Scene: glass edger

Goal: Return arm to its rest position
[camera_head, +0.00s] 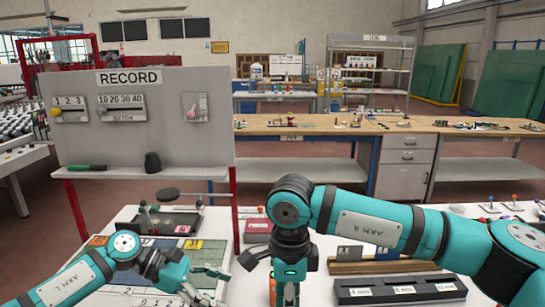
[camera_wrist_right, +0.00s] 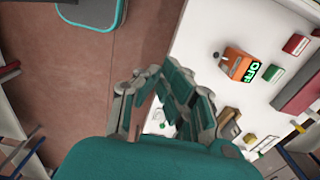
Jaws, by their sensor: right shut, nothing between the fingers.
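My right arm, labelled ARM R, reaches in from the right in the head view, bends at mid-picture and points down over the white table (camera_head: 120,218). Its gripper lies below the edge of that view. In the right wrist view my right gripper (camera_wrist_right: 160,78) is shut and empty, above the brown floor beside the white table edge. My left arm, labelled ARM L, comes in from the lower left. Its gripper (camera_head: 214,284) is low over the table near a numbered board; whether its fingers are open is unclear.
An orange box with a green OFF display (camera_wrist_right: 238,65) and several small blocks stand on the white surface. A dark slotted tray (camera_head: 400,290) lies under my right arm. The grey RECORD board (camera_head: 200,140) stands behind the table at left. A long wooden bench (camera_head: 300,128) stands farther back.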

